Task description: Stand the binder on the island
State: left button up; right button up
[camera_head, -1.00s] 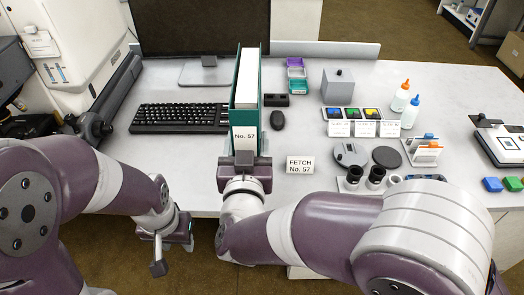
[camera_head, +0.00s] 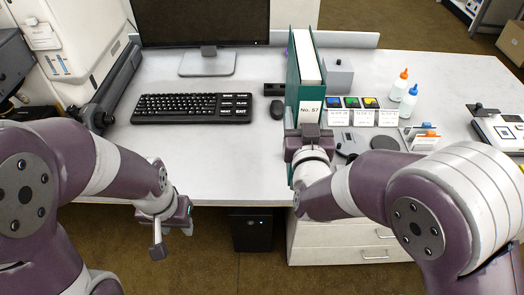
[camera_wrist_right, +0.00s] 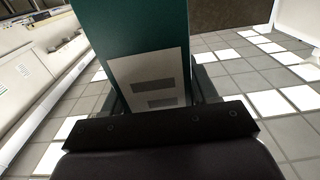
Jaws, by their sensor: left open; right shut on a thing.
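The green binder (camera_head: 305,85) with a white label reading No. 57 stands upright in the head view, its spine toward me, above or at the front part of the bench (camera_head: 220,165). My right gripper (camera_head: 308,134) is shut on the lower spine of the binder. In the right wrist view the binder (camera_wrist_right: 135,35) rises between the fingers (camera_wrist_right: 158,100), its pale label facing the camera. Whether its base touches the bench is hidden. My left gripper (camera_head: 172,228) is open and empty, low in front of the bench edge. I cannot identify an island in these views.
A monitor (camera_head: 205,22), keyboard (camera_head: 193,108) and mouse (camera_head: 277,110) are left of the binder. Colour samples (camera_head: 352,102), bottles (camera_head: 408,105), a dark disc (camera_head: 384,143) and a device (camera_head: 500,130) are to the right. Drawers (camera_head: 345,240) stand below. Bare bench lies in front of the keyboard.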

jog(key=w+a+f, duration=0.5)
jog(key=a+f, duration=0.4)
jog(key=f, duration=0.1)
jog(key=shift+w, duration=0.15)
jog(key=shift+f, duration=0.1)
